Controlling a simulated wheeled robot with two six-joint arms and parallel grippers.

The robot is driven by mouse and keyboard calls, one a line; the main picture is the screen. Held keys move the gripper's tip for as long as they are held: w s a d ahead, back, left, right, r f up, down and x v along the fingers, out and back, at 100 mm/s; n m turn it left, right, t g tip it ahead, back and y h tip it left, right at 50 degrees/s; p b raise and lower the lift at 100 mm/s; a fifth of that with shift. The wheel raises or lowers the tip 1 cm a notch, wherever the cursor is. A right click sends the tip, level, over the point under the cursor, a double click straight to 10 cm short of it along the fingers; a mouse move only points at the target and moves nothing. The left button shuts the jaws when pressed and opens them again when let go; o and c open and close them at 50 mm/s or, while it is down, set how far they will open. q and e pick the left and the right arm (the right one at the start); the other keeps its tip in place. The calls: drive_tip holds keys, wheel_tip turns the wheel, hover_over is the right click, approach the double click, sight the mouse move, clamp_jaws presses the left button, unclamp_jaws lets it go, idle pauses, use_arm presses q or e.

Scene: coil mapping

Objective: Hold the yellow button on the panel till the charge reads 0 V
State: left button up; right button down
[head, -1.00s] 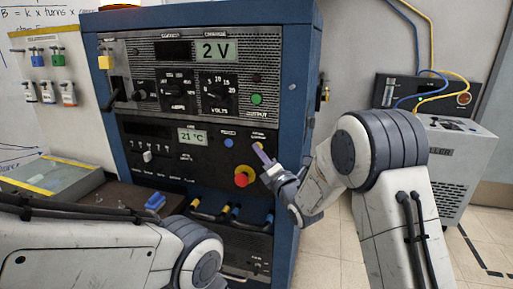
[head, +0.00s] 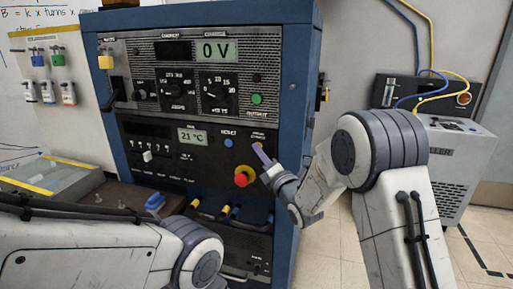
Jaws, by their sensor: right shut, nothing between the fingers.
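The panel (head: 200,168) is the dark front of a blue cabinet. Its charge display (head: 216,50) reads 0 V. The yellow button (head: 257,144) sits on the lower panel, right of the blue button, and is mostly hidden by my right gripper. My right gripper (head: 262,155) is shut and empty, its fingertips at the yellow button; I cannot tell if the button is pressed in. My left arm crosses the lower left, and its gripper is not in view.
A red emergency knob (head: 241,180) sits just below left of the right fingertips. A blue button (head: 228,143) and a temperature display (head: 192,136) reading 21 °C are to the left. A green button (head: 256,99) is above. A grey cooler unit (head: 460,160) stands at right.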

drive_tip(key=shift+s+a+b, duration=0.25)
drive_tip(key=shift+s+b, duration=0.3)
drive_tip(key=shift+s, duration=0.2)
drive_tip(key=shift+s+a+b, duration=0.25)
drive_tip(key=shift+s+b, duration=0.15)
drive_tip(key=shift+s, duration=0.4)
drive_tip(key=shift+s+a+b, duration=0.25)
drive_tip(key=shift+s+b, duration=0.15)
drive_tip(key=shift+s, duration=0.4)
drive_tip(key=shift+s+a+b, duration=0.25)
drive_tip(key=shift+s+b, duration=0.15)
drive_tip(key=shift+s, duration=0.4)
